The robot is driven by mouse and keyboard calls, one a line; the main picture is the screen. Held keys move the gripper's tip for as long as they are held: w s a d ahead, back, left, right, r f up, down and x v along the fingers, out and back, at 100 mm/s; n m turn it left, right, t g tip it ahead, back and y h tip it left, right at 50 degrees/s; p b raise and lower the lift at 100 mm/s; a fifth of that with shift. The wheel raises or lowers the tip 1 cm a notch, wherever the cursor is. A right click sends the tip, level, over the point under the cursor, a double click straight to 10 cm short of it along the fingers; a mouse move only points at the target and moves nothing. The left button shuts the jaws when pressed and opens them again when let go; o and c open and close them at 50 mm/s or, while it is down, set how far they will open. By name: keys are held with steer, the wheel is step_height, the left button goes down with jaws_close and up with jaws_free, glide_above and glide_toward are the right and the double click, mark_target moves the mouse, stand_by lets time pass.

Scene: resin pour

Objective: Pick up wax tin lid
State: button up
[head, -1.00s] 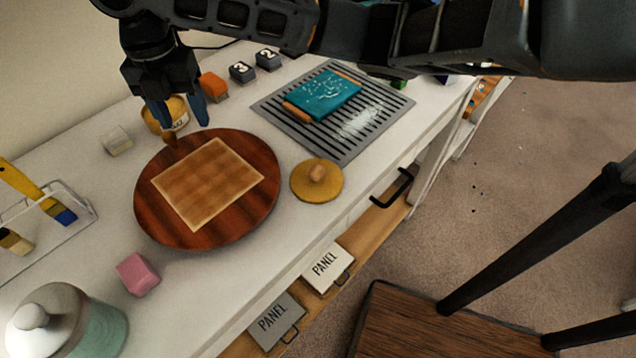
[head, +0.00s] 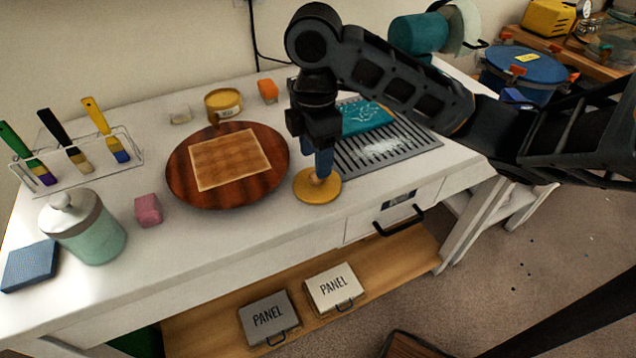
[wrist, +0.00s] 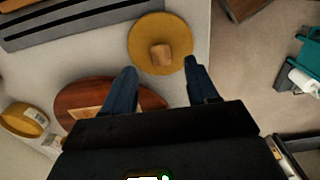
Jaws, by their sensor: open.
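The wax tin lid is a round yellow disc (head: 318,190) with a small wooden knob, lying flat on the white bench at the right edge of the round board. My gripper (head: 322,172) is directly above it in the head view, fingers pointing down and partly hiding the knob. In the wrist view the lid (wrist: 144,37) lies just ahead of my two blue fingertips (wrist: 160,65), with the knob (wrist: 161,54) between their lines. My gripper is open and empty. The open yellow wax tin (head: 223,104) stands behind the round board.
The round wooden board (head: 180,178) with a tan panel is left of the lid. A slatted grey tray (head: 412,144) with a teal block is behind right. A pink block (head: 148,210) and lidded jar (head: 92,236) stand left. The bench's front edge is close to the lid.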

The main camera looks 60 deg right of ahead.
step_height(320, 180, down, 4)
steer(key=shift+s, duration=0.15)
steer(key=shift+c, duration=0.2)
jaws_close()
stand_by(0.4)
